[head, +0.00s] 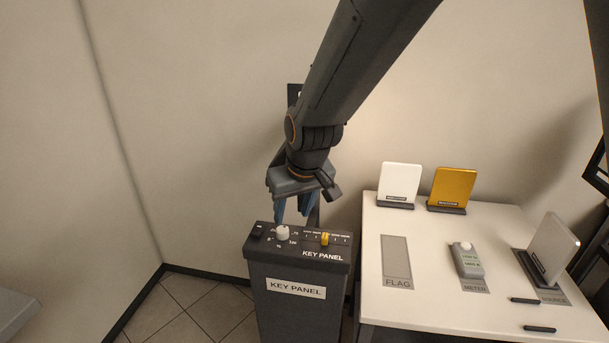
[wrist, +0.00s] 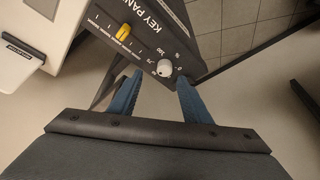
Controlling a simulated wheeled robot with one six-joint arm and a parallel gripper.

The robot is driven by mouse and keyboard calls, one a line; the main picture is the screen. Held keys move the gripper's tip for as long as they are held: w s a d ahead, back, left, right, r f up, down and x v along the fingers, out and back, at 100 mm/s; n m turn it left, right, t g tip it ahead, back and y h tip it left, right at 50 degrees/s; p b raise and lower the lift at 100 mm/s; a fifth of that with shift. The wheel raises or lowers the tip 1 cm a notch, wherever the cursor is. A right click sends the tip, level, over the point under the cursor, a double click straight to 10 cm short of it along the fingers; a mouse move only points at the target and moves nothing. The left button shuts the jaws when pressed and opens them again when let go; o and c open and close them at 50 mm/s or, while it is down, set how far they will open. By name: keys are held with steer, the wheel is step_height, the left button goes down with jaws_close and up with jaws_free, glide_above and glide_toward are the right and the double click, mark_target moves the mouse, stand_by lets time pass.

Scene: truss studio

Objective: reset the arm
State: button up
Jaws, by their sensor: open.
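My gripper (head: 294,208) points down above the back edge of the key panel (head: 299,293) in the head view. Its blue fingers are apart with nothing between them. In the wrist view my gripper (wrist: 155,88) is open, with the fingers just short of the panel's top (wrist: 205,45). The top carries a white knob (head: 282,232) and a yellow slider (head: 324,238). The white knob (wrist: 164,68) and yellow slider (wrist: 123,32) show in the wrist view too. Whether a fingertip touches the panel cannot be told.
A white table (head: 420,308) stands to the right. It bears a white plate (head: 399,184), a yellow plate (head: 452,189), a meter (head: 467,261), a tilted plate (head: 551,250) and two dark bars. The tiled floor (head: 195,310) left of the panel is clear.

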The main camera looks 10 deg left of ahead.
steer(key=s+d+f+m, duration=0.1)
steer(key=s+d, duration=0.3)
steer(key=d, duration=0.5)
steer(key=s+d+f+m+g+h, duration=0.1)
steer(key=s+d+m, duration=0.2)
steer(key=d, duration=0.7)
steer(key=s+d+f+m+g+h, duration=0.1)
steer(key=s+d+f+m, duration=0.1)
steer(key=s+d, duration=0.5)
steer(key=d+b, duration=0.1)
steer(key=d, duration=0.1)
steer(key=shift+d, duration=0.4)
steer(key=shift+w, duration=0.1)
